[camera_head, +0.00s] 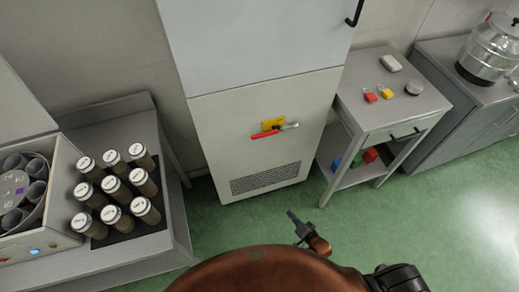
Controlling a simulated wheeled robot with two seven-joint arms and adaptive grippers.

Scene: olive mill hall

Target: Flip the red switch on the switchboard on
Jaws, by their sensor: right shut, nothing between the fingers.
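A red switch handle (265,134) lies roughly level across a yellow plate (272,123) on the front of a tall pale cabinet (215,140). A short grey piece extends to the right of the handle. Whether it is on or off cannot be told from this view. My right gripper (294,219) is low in the middle of the picture, in front of the cabinet's base. It is shut and empty, well apart from the handle. My left gripper is not in view.
A bench (172,205) on the left bears several dark jars with white lids (139,207) and a centrifuge-like machine (62,182). A small grey table (350,104) with small blocks stands right of the cabinet. Green floor (430,190) is clear at right.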

